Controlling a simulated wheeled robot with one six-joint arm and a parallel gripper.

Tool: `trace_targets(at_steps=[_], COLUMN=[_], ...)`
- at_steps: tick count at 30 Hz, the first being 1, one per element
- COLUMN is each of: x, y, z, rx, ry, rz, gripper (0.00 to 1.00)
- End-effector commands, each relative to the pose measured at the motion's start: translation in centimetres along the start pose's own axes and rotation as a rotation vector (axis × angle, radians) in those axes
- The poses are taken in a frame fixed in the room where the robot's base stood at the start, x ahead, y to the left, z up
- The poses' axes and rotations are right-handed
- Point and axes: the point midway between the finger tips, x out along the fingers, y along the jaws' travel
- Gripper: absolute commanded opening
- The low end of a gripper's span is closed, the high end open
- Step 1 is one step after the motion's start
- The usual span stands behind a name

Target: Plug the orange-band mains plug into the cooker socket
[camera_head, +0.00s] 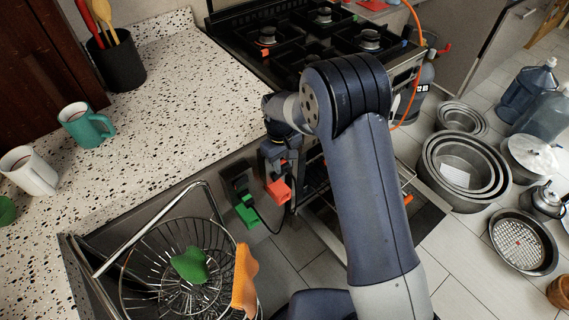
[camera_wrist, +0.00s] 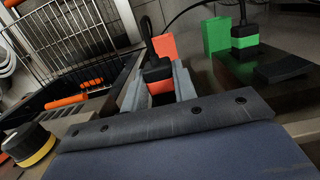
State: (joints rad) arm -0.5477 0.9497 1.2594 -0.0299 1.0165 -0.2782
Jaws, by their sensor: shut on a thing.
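My gripper (camera_head: 278,158) is in front of the counter's side, left of the cooker (camera_head: 300,70). In the wrist view its two grey fingers (camera_wrist: 160,82) are shut on the orange-band mains plug (camera_wrist: 159,87), a black plug with an orange stripe. An orange block (camera_wrist: 165,47) shows just beyond the plug; it also shows below my gripper in the head view (camera_head: 279,191). A dark socket unit (camera_wrist: 237,76) is to the right in the wrist view, apart from the held plug. A green-band plug (camera_wrist: 245,38) stands on it. Which opening is the cooker socket I cannot tell.
A green block (camera_wrist: 217,36) is beside the green-band plug. A black cable arcs behind the fingers. A wire basket (camera_head: 175,265) with green and orange items is at the lower left. Steel pans (camera_head: 465,170) stand on the floor at right. Mugs (camera_head: 85,125) stand on the speckled counter.

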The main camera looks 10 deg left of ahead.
Motion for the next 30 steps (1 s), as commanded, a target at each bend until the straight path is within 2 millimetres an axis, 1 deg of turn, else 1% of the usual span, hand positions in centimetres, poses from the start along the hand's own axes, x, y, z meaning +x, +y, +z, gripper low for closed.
trace_targets(at_steps=[5, 6, 12, 15, 23, 26, 30], x=[-0.1, -0.1, -0.1, -0.1, -0.4, -1.4, -4.2], y=[0.0, 0.0, 0.0, 0.0, 0.0, 0.0, 0.1], z=[-0.5, -0.5, -0.5, -0.6, -0.6, -0.7, -0.8], rx=[0.0, 0.0, 0.0, 0.0, 0.0, 0.0, 0.0], ry=[0.001, 0.002, 0.004, 0.004, 0.007, 0.009, 0.016], rz=[0.0, 0.0, 0.001, 0.001, 0.002, 0.002, 0.004], gripper=[0.0, 0.29, 0.45, 0.52, 0.52, 0.52, 0.52])
